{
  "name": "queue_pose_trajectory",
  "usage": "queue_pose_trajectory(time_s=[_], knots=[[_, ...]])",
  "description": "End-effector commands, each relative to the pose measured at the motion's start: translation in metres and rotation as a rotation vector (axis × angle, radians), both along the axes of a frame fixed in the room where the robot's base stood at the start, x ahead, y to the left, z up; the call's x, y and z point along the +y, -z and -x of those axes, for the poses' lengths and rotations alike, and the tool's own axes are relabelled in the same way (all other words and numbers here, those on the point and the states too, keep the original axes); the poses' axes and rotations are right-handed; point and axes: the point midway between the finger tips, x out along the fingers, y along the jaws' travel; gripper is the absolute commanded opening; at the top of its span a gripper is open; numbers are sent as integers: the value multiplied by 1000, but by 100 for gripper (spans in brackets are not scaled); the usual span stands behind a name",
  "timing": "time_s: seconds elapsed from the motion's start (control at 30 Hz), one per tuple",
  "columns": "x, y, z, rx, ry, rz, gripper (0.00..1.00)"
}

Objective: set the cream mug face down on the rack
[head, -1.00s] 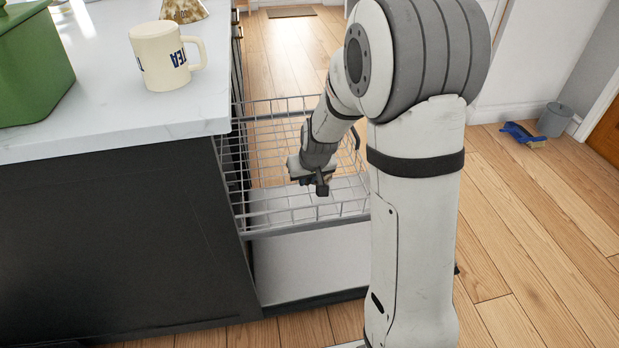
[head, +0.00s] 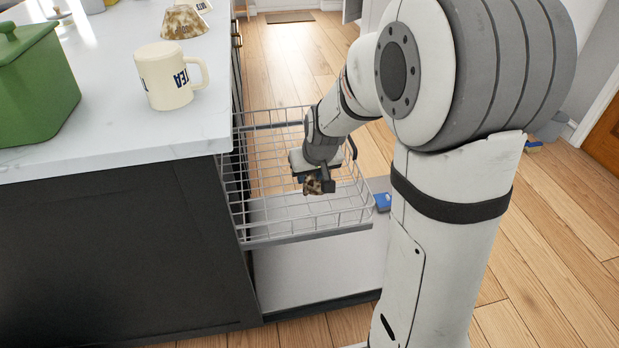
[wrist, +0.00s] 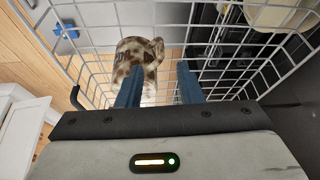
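The cream mug (head: 166,78) stands upright on the white counter near its right edge, dark TEA lettering on its side and its handle to the right. The wire rack (head: 290,239) is pulled out beside the counter, lower down. My gripper (head: 318,186) points down into the rack, away from the cream mug. In the wrist view my gripper (wrist: 159,82) has its two blue fingers apart, with nothing held between them. A brown mottled mug (wrist: 133,50) is in the rack just beyond the left finger, which partly covers it; it also shows in the head view (head: 312,187).
A brown mottled bowl (head: 184,22) lies upside down behind the cream mug. A green lidded canister (head: 35,85) stands at left. A blue item (head: 383,202) is just right of the rack. A pale cream shape (wrist: 285,14), unclear, shows at the wrist view's upper right.

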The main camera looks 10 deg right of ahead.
Motion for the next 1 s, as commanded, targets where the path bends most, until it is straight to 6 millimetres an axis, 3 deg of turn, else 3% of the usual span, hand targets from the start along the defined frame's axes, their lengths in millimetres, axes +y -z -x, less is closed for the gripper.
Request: queue_pose_trajectory(time_s=[0.1, 0.27, 0.33, 0.47, 0.6, 0.7, 0.83, 1.0], knots=[[-1, -20, 7, -1, 0, 0, 33], [-2, -31, 15, 3, 1, 0, 33], [-3, -37, 27, 16, 4, 0, 33], [-5, -50, 75, 79, 20, 1, 33], [-10, -62, 141, 170, 52, 12, 33], [-14, -65, 180, 226, 75, 23, 33], [-22, -66, 210, 270, 94, 36, 33], [-24, -65, 220, 288, 103, 40, 33]])
